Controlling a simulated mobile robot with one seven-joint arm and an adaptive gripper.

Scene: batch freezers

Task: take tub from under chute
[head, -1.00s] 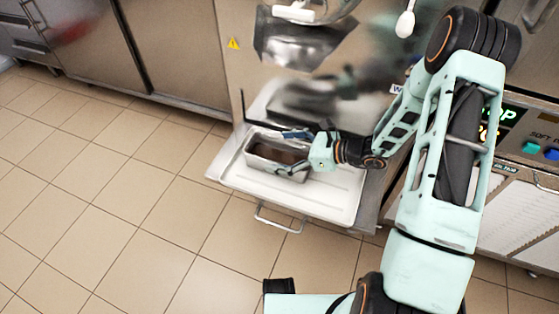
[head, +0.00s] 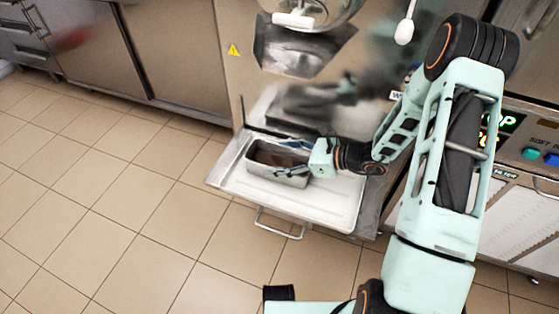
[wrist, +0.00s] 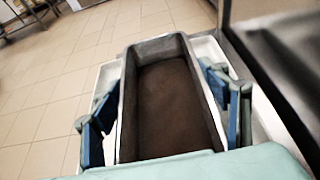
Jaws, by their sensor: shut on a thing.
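The tub (head: 262,169) is a long grey metal container with dark brown inside. It stands on the pale drip tray, in front of the machine and below the metal chute (head: 300,52). My gripper (head: 283,160) reaches in from the right and is shut on the tub, one finger along each long side. In the wrist view, the tub (wrist: 129,105) lies lengthwise between the blue-padded fingers (wrist: 165,120). Its near end is hidden by my gripper's body. I see no clear gap between the tub and the tray.
The tray (head: 325,207) has a low rim and a front handle (head: 279,223); its right part is bare. The machine's steel front (head: 240,80) rises right behind it. Steel cabinets (head: 180,55) line the back left. The tiled floor at left is clear.

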